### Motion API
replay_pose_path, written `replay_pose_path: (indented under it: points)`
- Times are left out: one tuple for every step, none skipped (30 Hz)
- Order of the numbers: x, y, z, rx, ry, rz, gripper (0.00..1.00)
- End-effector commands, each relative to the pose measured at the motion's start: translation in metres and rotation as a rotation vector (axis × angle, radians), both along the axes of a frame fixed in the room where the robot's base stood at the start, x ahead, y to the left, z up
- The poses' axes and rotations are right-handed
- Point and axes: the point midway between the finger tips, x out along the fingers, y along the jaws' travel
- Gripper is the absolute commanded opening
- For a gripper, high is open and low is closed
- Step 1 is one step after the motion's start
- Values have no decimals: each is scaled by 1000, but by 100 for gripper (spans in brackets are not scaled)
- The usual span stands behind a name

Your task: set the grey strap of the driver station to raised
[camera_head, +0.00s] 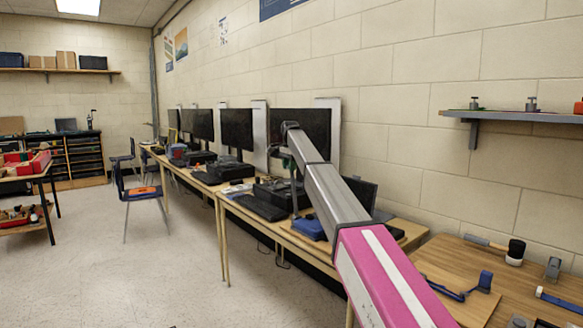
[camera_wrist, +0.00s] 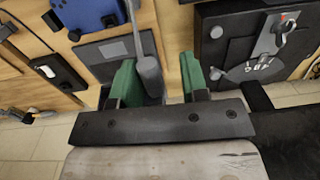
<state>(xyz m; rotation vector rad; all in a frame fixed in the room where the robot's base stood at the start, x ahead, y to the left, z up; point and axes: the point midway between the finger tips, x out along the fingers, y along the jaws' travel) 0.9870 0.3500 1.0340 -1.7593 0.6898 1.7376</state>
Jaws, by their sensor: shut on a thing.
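In the wrist view, my gripper (camera_wrist: 160,85) has two green fingers around a narrow grey strap (camera_wrist: 141,45) with a rounded end. The strap runs up out of the top of the picture, close beside the left finger. A dark block shows behind it between the fingers. A flat grey panel (camera_wrist: 108,52) lies left of the fingers; I cannot tell which body is the driver station. In the head view, my arm reaches over the bench to the black equipment, and its end is small and mostly hidden there.
Monitors (camera_head: 236,128) line the wall bench. A wooden table (camera_head: 530,285) with loose tools stands at right.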

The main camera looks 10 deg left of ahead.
Motion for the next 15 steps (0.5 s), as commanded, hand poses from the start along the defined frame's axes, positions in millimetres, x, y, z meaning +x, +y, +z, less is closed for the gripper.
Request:
replay_pose_path:
  points:
    - [13, 14, -4, 23, -21, 9, 0]
    - [13, 14, -4, 23, -21, 9, 1]
    - [13, 15, -4, 22, -20, 9, 2]
    - [13, 15, -4, 22, -20, 9, 3]
    - [13, 15, -4, 22, -20, 9, 4]
    - [13, 15, -5, 22, -20, 9, 4]
    - [13, 15, -5, 22, -20, 10, 5]
    - [13, 15, -5, 22, -20, 10, 5]
    - [13, 15, -5, 22, -20, 10, 6]
    - [13, 15, -5, 22, -20, 10, 44]
    - [13, 15, -5, 22, -20, 10, 47]
    - [13, 15, -5, 22, -20, 10, 53]
    - [13, 15, -5, 22, -20, 9, 56]
    - [12, 14, -6, 22, -20, 9, 57]
    - [12, 14, -6, 22, -21, 9, 57]
